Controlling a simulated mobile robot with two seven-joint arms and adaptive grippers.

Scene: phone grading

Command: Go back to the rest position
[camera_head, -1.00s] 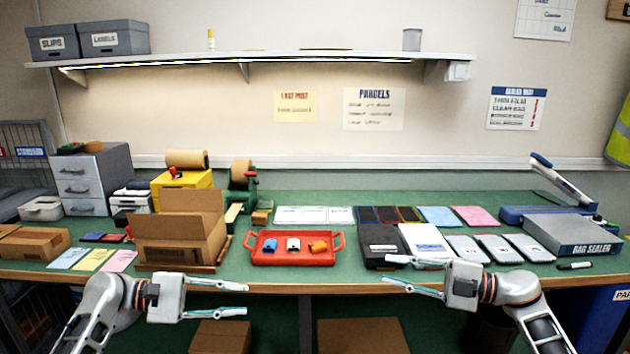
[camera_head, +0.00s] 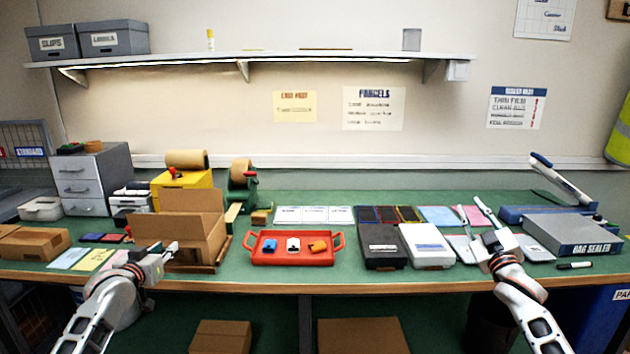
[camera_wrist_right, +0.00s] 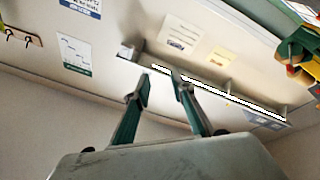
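My right gripper (camera_head: 480,211) is raised above the right part of the bench, in front of the grey phone-sized slabs, with its fingers pointing up and away. In the right wrist view my right gripper (camera_wrist_right: 158,82) has its two fingers apart, with only wall and shelf behind them; it is open and empty. My left gripper (camera_head: 170,250) is at the bench's front edge, overlapping the open cardboard box (camera_head: 185,240) in the picture. Its fingers are seen nearly end-on, so I cannot tell how far apart they are.
A red tray (camera_head: 292,260) with small coloured items sits mid-bench. A black box (camera_head: 382,252) and a white box (camera_head: 428,252) stand right of it. A bag sealer (camera_head: 575,236) is at the right, grey drawers (camera_head: 92,180) at the left. The air above mid-bench is clear.

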